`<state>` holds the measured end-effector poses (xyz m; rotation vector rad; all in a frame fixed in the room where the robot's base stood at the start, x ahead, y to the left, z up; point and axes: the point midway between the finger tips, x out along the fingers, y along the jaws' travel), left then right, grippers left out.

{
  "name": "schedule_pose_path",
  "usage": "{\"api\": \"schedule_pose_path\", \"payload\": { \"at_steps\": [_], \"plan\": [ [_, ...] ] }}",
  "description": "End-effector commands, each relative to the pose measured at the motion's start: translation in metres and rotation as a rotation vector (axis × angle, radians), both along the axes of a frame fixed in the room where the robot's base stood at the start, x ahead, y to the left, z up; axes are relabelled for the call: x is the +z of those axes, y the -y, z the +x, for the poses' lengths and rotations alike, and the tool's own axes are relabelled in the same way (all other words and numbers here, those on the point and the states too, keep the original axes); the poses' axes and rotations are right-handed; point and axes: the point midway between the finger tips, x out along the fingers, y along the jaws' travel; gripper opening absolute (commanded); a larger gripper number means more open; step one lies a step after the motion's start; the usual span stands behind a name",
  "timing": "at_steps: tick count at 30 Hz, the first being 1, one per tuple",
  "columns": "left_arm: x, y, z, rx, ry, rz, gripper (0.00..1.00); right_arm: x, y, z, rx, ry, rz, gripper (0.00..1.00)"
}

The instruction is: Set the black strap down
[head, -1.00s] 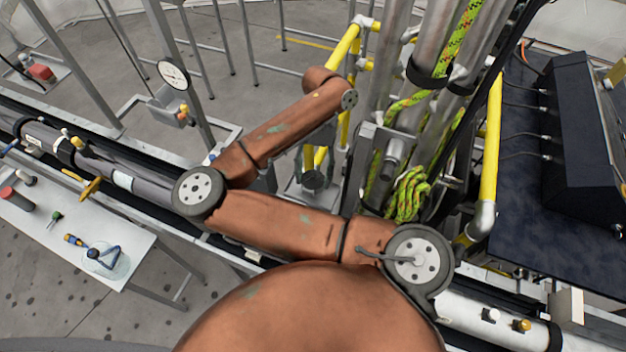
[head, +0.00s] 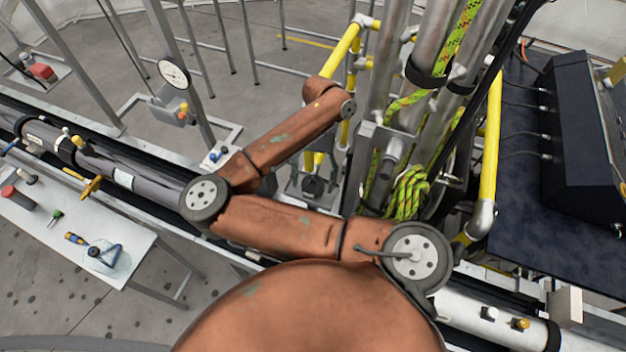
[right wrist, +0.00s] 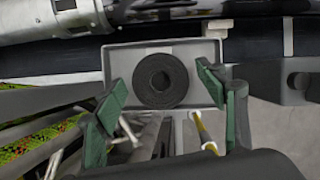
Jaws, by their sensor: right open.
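The black strap (right wrist: 160,81) is a round coil with a hole in its middle. It lies in a shallow grey tray (right wrist: 212,47) in the right wrist view. My right gripper (right wrist: 161,88) is open, with one green-padded finger on each side of the coil. The pads appear apart from the strap, with a gap on both sides. In the head view my brown right arm crosses the middle, and its gripper cannot be clearly made out. My left gripper is not in view.
Vertical metal tubes (head: 392,60) with green rope (head: 408,195) and yellow pipes (head: 489,140) stand right of my arm. A white side table (head: 135,243) with small tools is at the left. A dark bench (head: 520,215) is at the right.

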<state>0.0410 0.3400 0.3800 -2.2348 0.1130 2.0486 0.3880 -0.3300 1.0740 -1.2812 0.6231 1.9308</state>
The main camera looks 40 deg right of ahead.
Motion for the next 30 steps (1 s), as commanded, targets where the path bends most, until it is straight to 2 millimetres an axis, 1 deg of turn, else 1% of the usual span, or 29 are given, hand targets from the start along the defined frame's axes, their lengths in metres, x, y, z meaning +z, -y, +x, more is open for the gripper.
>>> {"api": "schedule_pose_path", "payload": {
  "at_steps": [7,9,11,14,21,24,27,30],
  "plan": [
    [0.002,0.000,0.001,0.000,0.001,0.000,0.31,0.001,0.000,0.000,0.000,0.000,0.000,0.65],
    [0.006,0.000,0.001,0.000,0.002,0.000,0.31,0.005,0.000,0.000,0.000,0.000,0.000,0.65],
    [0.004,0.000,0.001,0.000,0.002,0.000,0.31,0.010,0.002,0.003,0.000,0.005,-0.001,0.65],
    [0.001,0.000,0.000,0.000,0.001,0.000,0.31,0.026,0.008,0.008,0.000,0.006,0.000,0.65],
    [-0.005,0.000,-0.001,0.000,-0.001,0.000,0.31,0.075,0.024,0.020,0.000,0.005,0.000,0.65],
    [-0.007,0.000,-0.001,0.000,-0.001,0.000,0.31,0.091,0.029,0.024,0.001,0.003,0.000,0.65],
    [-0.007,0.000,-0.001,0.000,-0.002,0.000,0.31,0.103,0.033,0.027,0.001,0.002,0.000,0.65],
    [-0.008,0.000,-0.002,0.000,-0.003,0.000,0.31,0.110,0.035,0.029,0.000,0.001,0.000,0.65]
  ]
}}
